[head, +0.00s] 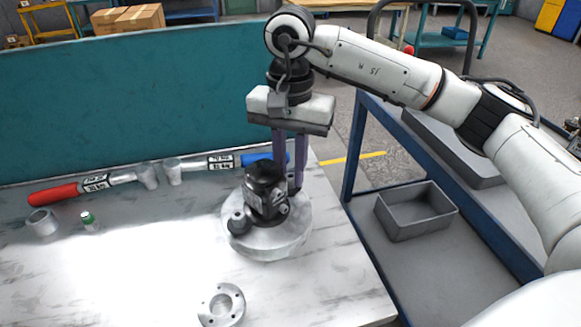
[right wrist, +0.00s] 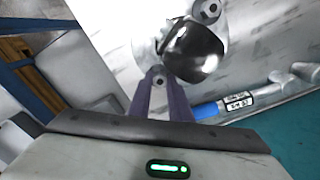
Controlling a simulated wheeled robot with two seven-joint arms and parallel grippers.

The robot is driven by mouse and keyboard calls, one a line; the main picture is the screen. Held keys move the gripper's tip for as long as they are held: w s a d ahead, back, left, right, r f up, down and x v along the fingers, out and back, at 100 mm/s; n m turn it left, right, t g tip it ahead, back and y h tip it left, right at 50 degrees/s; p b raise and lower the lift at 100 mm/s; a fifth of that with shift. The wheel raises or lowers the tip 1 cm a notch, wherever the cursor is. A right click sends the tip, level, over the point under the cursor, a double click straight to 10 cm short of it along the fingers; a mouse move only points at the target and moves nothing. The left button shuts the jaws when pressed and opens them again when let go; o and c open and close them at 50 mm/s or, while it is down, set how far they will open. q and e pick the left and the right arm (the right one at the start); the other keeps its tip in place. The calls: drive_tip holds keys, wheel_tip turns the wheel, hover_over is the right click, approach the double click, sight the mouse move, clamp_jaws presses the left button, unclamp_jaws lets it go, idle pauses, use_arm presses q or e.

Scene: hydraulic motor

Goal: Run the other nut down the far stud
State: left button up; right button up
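The black hydraulic motor (head: 264,188) stands upright on a round pale metal base (head: 268,240) on the bench. In the right wrist view, a nut (right wrist: 208,11) sits on the motor's flange at the top, away from my fingers. My right gripper (head: 289,182) points straight down behind the motor, at its far side. In the right wrist view its purple fingers close around the other nut (right wrist: 158,79), at the flange's far ear beside the dark motor body. The far stud itself is hidden by the nut and fingers. My left gripper is not in view.
A red-handled wrench (head: 75,187) and a blue-handled wrench (head: 215,163) lie along the teal back panel (head: 130,100). A blue cart with a grey bin (head: 415,228) is at right.

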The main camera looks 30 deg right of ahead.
clamp_jaws()
drive_tip(key=m, duration=0.4)
drive_tip(key=shift+m, duration=0.9)
drive_tip(key=m+p, duration=0.1)
drive_tip(key=m, duration=0.3)
drive_tip(key=shift+f+m, duration=0.1)
drive_tip(key=shift+m, duration=0.2)
drive_tip(key=o, duration=0.5)
unclamp_jaws()
drive_tip(key=shift+o, duration=0.2)
